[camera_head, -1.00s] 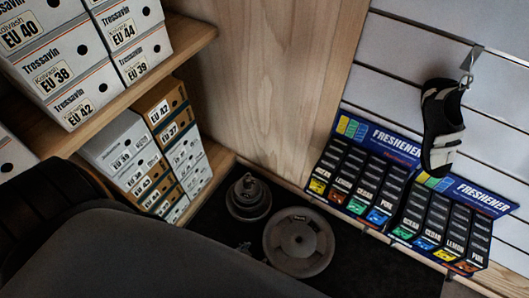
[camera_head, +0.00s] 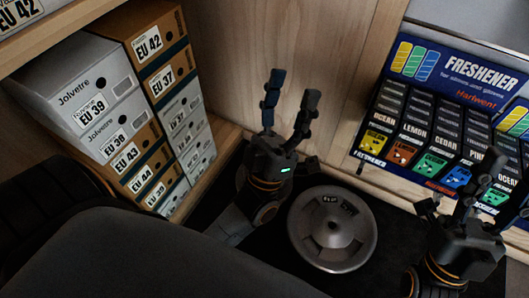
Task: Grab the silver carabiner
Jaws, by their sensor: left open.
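The silver carabiner is not in view now. My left gripper (camera_head: 294,84) is in the middle of the picture, its two dark fingers pointing up and spread apart with nothing between them. It stands in front of the wooden panel, above the dark floor mat. My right gripper (camera_head: 461,182) is at the lower right, in front of the freshener boxes. Its fingers look spread apart, and I see nothing held between them.
A round grey weight plate (camera_head: 332,228) lies on the dark mat between my grippers. Freshener boxes (camera_head: 430,135) stand in a blue display on a wooden ledge at right. Shoe boxes (camera_head: 85,90) fill the shelf at left. A wooden panel (camera_head: 235,55) closes the back.

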